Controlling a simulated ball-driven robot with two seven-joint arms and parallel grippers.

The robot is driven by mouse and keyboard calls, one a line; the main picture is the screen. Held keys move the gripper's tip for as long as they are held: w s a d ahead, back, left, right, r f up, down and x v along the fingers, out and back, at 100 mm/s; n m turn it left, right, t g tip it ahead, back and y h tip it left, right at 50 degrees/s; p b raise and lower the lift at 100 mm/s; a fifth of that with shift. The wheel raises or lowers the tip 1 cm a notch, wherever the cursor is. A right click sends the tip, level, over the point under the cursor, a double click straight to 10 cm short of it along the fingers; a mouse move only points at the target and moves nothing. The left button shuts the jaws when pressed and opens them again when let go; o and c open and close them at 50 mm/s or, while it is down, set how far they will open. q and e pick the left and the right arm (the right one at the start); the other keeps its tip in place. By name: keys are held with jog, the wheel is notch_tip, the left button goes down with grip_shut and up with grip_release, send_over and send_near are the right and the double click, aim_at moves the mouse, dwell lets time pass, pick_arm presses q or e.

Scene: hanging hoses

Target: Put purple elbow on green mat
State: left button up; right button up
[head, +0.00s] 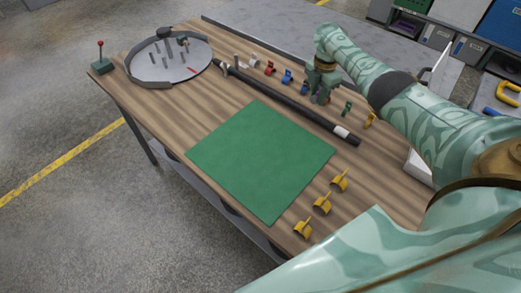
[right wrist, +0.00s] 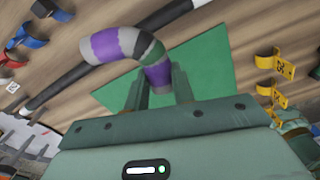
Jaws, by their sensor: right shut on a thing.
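The purple elbow (right wrist: 104,46) is a bent grey tube with purple bands. In the right wrist view one end of it sits between the fingers of my right gripper (right wrist: 158,92), which is shut on it. In the head view my right gripper (head: 322,92) is over the back right part of the table, beyond the black pipe; the elbow is hard to make out there. The green mat (head: 262,160) lies flat and bare on the table, nearer than the gripper. It also shows behind the fingers in the right wrist view (right wrist: 208,68). My left gripper is not in view.
A long black pipe (head: 285,103) lies between mat and gripper. Several yellow clips (head: 322,204) stand right of the mat. A round grey tray (head: 145,70) is far left.

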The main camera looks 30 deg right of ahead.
jog(key=shift+a+r+n, duration=0.1)
jog(key=shift+r+n, duration=0.3)
jog(key=shift+n, duration=0.3)
jog(key=s+a+n+p, duration=0.1)
jog(key=s+a+n, duration=0.7)
jog(key=a+n, duration=0.3)
jog(key=s+a+n+p, duration=0.1)
jog(key=s+a+n, duration=0.75)
jog(key=a, duration=0.55)
jog(key=b, duration=0.7)
send_over(265, 155)
jog(key=f, duration=0.9)
jog(key=shift+s+a, duration=0.1)
jog(key=shift+s, duration=0.1)
jog(key=shift+w+f+b, duration=0.15)
jog(key=shift+f+b, duration=0.25)
jog(key=shift+f, duration=0.45)
jog(key=shift+w+f+b, duration=0.1)
jog(key=shift+f+b, duration=0.25)
jog(key=shift+f, duration=0.5)
jog(key=shift+f, duration=0.1)
